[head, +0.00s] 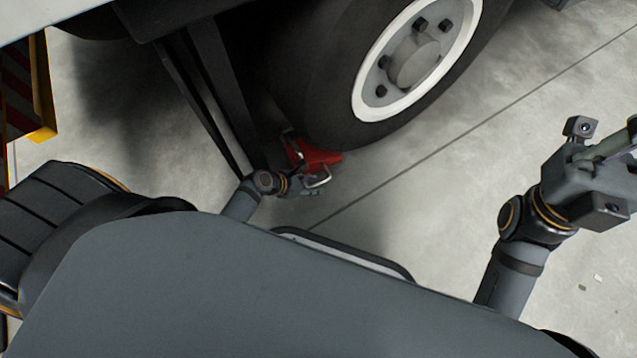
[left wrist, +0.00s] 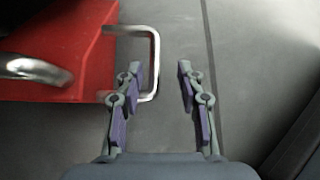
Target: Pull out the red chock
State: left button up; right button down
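The red chock (head: 318,158) sits on the floor against the truck's tire (head: 330,95). In the left wrist view the chock (left wrist: 60,45) fills the upper left, with a metal handle (left wrist: 155,60) looping out of its right side and another metal bar on top. My left gripper (left wrist: 162,78) is open. The handle's outer bar shows between its two fingers, close to the left finger; whether they touch is unclear. In the head view my left gripper (head: 308,190) is small beside the chock's handle. My right gripper (head: 625,150) is at the right edge, partly cut off.
The truck's wheel and dark underbody parts (head: 205,90) hang above and left of the chock. A yellow and striped structure (head: 30,90) stands at the far left. The concrete floor (head: 420,200) to the right of the chock is clear.

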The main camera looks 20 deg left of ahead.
pick_arm(q)
jog(key=shift+v, duration=2.2)
jog(key=shift+w+a, duration=0.15)
jog(key=shift+a, duration=0.05)
